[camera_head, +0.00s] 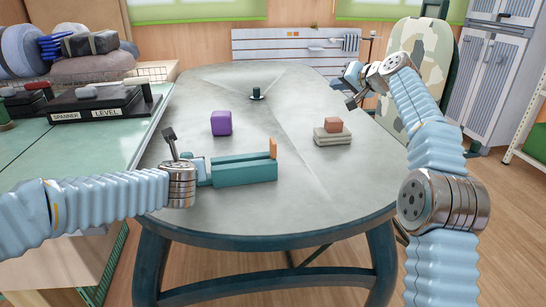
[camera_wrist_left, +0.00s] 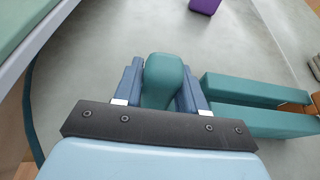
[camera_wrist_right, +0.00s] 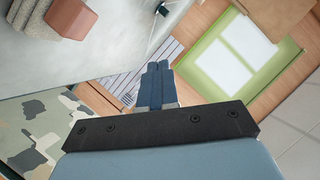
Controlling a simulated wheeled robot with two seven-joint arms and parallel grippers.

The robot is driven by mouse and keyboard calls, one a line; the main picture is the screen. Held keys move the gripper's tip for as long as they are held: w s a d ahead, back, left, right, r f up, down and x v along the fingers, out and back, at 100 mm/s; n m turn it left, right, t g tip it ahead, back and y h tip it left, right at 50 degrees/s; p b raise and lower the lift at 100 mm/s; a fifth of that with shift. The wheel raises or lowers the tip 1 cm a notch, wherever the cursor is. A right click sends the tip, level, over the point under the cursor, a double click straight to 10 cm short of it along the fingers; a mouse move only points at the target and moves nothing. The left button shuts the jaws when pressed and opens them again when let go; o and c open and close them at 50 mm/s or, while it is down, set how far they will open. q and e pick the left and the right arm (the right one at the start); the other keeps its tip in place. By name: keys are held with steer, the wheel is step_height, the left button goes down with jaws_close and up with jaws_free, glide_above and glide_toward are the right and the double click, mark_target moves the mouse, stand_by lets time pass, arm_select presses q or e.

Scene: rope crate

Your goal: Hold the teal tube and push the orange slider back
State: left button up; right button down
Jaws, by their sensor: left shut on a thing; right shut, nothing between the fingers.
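The teal tube (camera_head: 245,173) lies on the grey table, a long piece with a slot along it. The orange slider (camera_head: 273,148) stands up at its right end; it is partly in view at the right edge of the left wrist view (camera_wrist_left: 298,108). My left gripper (camera_head: 200,171) is at the tube's left end. In the left wrist view its fingers (camera_wrist_left: 161,88) are shut on a rounded teal end piece (camera_wrist_left: 163,75) of the tube. My right gripper (camera_head: 352,87) is shut and empty, above the table's far right edge, well away from the slider; its fingers touch each other in the right wrist view (camera_wrist_right: 157,88).
A purple cube (camera_head: 221,123) sits behind the tube. A reddish block on stacked grey slabs (camera_head: 332,136) lies to the right. A small dark post (camera_head: 256,94) stands at the back. A green bench (camera_head: 75,140) adjoins the left side. The table's front right is clear.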

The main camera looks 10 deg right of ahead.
steer(key=s+a+f+n+g, duration=0.2)
steer(key=s+a+g, duration=0.25)
steer(key=a, duration=0.35)
steer(key=s+a+f+n+g, duration=0.1)
steer(key=s+a+n+g, duration=0.1)
steer(key=s+a+g, duration=0.5)
steer(key=shift+w+a+f+t+h, duration=0.2)
steer(key=shift+f+t, duration=0.35)
steer(key=shift+f, duration=1)
steer(key=shift+w+a+f+t+h, duration=0.15)
steer(key=shift+a+f+t, duration=0.3)
steer(key=shift+f, duration=1.05)
steer(key=shift+w+a+f+t+h, duration=0.15)
steer(key=shift+f+t, duration=0.5)
steer(key=shift+f, duration=0.9)
steer(key=shift+s+a, duration=0.2)
steer(key=shift+a, duration=2.85)
steer(key=shift+s+a, duration=0.15)
steer(key=shift+a, duration=2.85)
steer(key=shift+d+r, duration=0.1)
steer(key=shift+r, duration=1.7)
steer(key=shift+d+r, duration=0.3)
steer(key=shift+r, duration=0.6)
steer(key=shift+d+r, duration=0.25)
steer(key=shift+r, duration=0.6)
